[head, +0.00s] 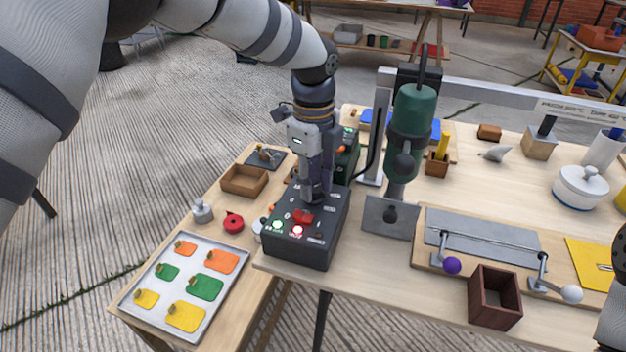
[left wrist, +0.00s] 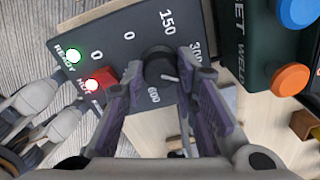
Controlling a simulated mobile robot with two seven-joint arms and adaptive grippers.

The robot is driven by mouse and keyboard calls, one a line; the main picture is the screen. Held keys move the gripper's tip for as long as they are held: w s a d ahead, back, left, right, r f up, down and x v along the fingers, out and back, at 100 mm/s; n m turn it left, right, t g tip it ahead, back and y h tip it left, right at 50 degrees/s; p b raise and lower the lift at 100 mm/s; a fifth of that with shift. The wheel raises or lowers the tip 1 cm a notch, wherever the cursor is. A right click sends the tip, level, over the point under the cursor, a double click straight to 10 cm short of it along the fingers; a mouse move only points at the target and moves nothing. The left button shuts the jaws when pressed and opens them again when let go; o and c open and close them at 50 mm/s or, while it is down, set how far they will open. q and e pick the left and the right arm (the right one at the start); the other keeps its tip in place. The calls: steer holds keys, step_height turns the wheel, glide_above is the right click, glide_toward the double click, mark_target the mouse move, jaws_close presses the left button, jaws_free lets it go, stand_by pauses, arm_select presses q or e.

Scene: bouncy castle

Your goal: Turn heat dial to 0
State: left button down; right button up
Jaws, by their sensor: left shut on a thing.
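The heat dial (left wrist: 158,62) is a black round knob on a dark control box (head: 290,250), among the printed marks 0, 150, 300 and 600. Its small light pointer looks turned toward the lower right, between 300 and 600, partly hidden by the fingers. My left gripper (head: 316,194) points down over the box, and in the left wrist view (left wrist: 160,72) its purple-padded fingers are shut on the dial, one on each side. In the head view the gripper hides the dial. My right gripper is not clearly seen.
A red switch (head: 303,216), a green READY light (head: 277,224) and a lit HOT light (head: 297,230) sit close to the gripper on the box. A green press (head: 411,115) stands to its right. A tray of coloured tags (head: 208,322) lies at left.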

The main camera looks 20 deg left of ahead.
arm_select(q)
steer(key=n, duration=0.3)
steer(key=shift+n, duration=0.3)
steer(key=n, duration=0.3)
steer(key=shift+n, duration=0.3)
steer(key=n, duration=0.3)
steer(key=shift+n+p, duration=0.3)
steer(key=shift+n, duration=0.1)
steer(key=n, duration=1.1)
steer(key=shift+n, duration=0.4)
steer(key=n, duration=0.4)
steer(key=shift+n, duration=1.7)
arm_select(e)
steer(key=shift+w+r, duration=0.45)
steer(key=shift+w, duration=0.05)
